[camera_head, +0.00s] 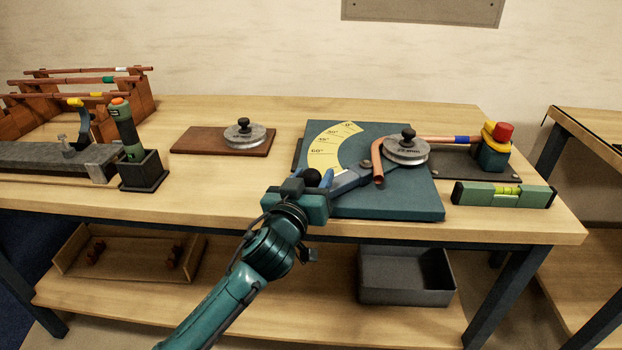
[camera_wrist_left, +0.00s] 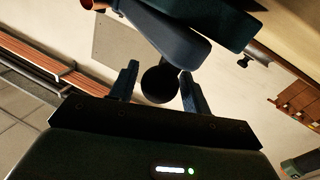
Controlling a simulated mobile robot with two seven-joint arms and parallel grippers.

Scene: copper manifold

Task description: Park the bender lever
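The bender (camera_head: 420,198) is a dark teal plate with a yellow angle scale (camera_head: 326,148) marked from 0 to 60° and beyond. Its grey-blue lever (camera_head: 350,181) points to the front left, past the 60° mark. The lever's black ball knob (camera_head: 312,177) is between the fingers of my left gripper (camera_head: 314,183); in the left wrist view the fingers (camera_wrist_left: 160,82) close in on both sides of the knob (camera_wrist_left: 160,86). A copper tube (camera_head: 377,163) curves around the grey round former (camera_head: 406,152), its free end toward the front. My right gripper is out of view.
A red-topped clamp (camera_head: 497,145) and a green level (camera_head: 503,195) are at the right. A brown board (camera_head: 205,141) with a spare former (camera_head: 245,134), a tool in a dark holder (camera_head: 143,172) and a tube rack (camera_head: 140,96) are at the left.

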